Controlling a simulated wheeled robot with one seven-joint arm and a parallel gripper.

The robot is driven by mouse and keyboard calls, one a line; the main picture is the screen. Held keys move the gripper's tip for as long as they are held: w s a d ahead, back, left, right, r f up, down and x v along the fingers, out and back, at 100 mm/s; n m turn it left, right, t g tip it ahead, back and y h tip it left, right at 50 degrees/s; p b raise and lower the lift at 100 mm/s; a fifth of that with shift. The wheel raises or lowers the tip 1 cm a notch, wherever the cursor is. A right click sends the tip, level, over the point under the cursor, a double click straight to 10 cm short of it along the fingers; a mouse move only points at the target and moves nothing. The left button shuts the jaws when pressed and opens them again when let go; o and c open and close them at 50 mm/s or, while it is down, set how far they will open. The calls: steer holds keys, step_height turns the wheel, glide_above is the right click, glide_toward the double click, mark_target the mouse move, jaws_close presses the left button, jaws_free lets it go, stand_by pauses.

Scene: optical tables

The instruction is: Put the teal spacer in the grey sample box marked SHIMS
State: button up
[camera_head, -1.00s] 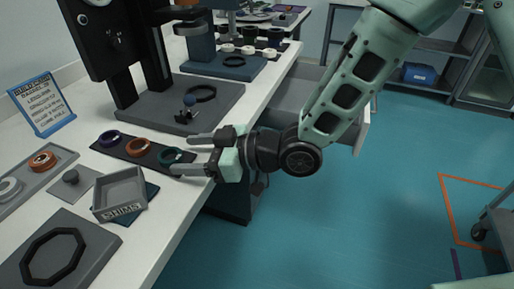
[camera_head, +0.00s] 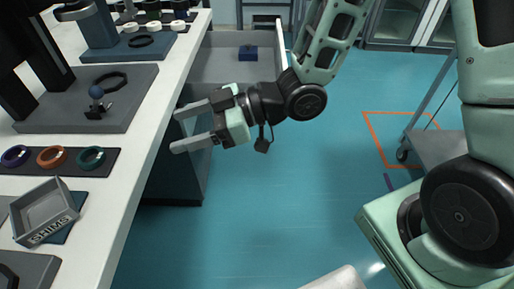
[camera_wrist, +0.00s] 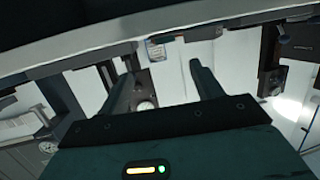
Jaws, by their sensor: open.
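The teal spacer (camera_head: 91,158) is a ring lying at the right end of a dark strip on the white table, beside an orange ring and a purple ring. The grey sample box (camera_head: 44,213) marked SHIMS stands open and empty-looking near the table edge, in front of the strip. My gripper (camera_head: 174,131) is open and empty, right of the table edge, out over the floor side and apart from the spacer. In the wrist view the open fingers (camera_wrist: 160,82) show with nothing between them; neither spacer nor box can be made out there.
The orange ring (camera_head: 52,157) and purple ring (camera_head: 16,156) share the dark strip (camera_head: 72,161). A dark grey platform (camera_head: 130,112) with a small ball-topped post stands behind. An open drawer (camera_head: 222,60) holds a blue block. A grey cart (camera_head: 447,150) stands right; the floor between is clear.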

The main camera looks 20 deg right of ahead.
steer(key=s+d+f+m+h, duration=0.1)
steer(key=s+d+m+h, duration=0.5)
steer(key=d+h, duration=0.3)
steer(key=h, duration=0.3)
steer(key=shift+d+f+h, duration=0.15)
steer(key=shift+f+h, duration=0.15)
steer(key=shift+f, duration=0.05)
steer(key=shift+o, duration=0.6)
steer(key=s+d+r+m+g+h, duration=0.1)
steer(key=s+d+r+m+g, duration=0.1)
steer(key=s, duration=0.7)
steer(key=shift+r+g+h, duration=0.15)
steer(key=shift+g+h, duration=0.15)
steer(key=shift+g, duration=0.3)
